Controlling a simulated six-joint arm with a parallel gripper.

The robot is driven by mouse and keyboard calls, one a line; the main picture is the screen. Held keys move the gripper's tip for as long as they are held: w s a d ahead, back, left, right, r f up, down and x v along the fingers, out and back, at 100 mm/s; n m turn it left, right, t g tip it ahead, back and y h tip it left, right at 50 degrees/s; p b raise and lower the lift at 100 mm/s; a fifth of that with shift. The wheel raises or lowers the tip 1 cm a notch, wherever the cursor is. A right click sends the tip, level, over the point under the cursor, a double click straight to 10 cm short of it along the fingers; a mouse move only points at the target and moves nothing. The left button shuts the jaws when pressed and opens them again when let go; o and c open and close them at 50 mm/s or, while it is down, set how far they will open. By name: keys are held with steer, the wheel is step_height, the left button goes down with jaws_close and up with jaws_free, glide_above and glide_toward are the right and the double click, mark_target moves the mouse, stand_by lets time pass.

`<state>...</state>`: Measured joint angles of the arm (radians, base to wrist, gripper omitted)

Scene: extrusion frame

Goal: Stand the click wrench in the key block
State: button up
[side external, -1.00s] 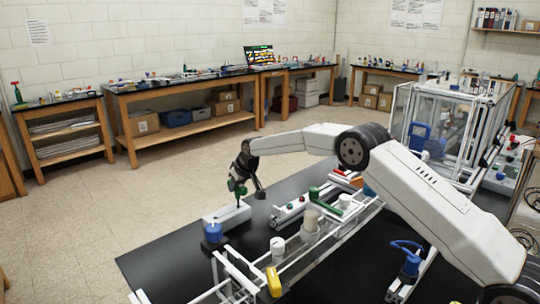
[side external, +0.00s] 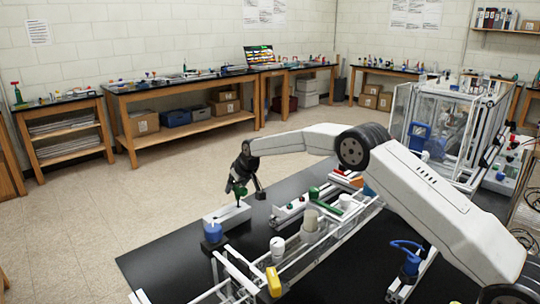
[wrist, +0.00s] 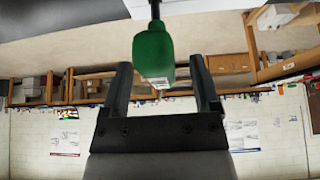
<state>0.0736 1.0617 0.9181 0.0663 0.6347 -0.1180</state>
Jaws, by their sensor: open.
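The click wrench has a green handle (wrist: 153,52) and a thin dark shaft. In the side view the green handle (side external: 240,190) is small and partly hidden by my gripper. It stands roughly upright over the white key block (side external: 227,216), its lower end at the block's top; how deep it sits cannot be told. My gripper (wrist: 160,70) is open, one finger on each side of the handle, with a visible gap to both. In the side view my gripper (side external: 244,190) is above the right part of the block. A white surface (wrist: 185,6) shows beyond the shaft.
A blue cup-like part (side external: 213,232) stands at the block's near end. Right of it are a white rail with red buttons (side external: 290,210), a white cup (side external: 277,246), a yellow part (side external: 273,281) and the extrusion frame. Black table (side external: 165,262) is bare at the front left.

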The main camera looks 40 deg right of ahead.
steer(key=shift+v, duration=3.75)
steer(key=shift+s+r, duration=0.1)
steer(key=shift+s, duration=0.1)
steer(key=s+d+r+n+g+h, duration=0.1)
steer(key=s+r+g+h, duration=0.2)
steer(key=s, duration=1.1)
steer(key=s+r+n+g+h, duration=0.1)
steer(key=s+r+g+h, duration=0.2)
steer(key=s, duration=1.2)
steer(key=s+a+f+m+t+y, duration=0.1)
steer(key=s+a+f+y, duration=0.1)
steer(key=f, duration=0.4)
steer(key=s+a+f+m+t+y, duration=0.1)
steer(key=s+a+f+y, duration=0.2)
steer(key=s+f, duration=0.3)
steer(key=shift+s+a+t+y, duration=0.3)
steer(key=shift+s+y, duration=0.2)
steer(key=shift+s, duration=0.15)
steer(key=shift+w, duration=0.1)
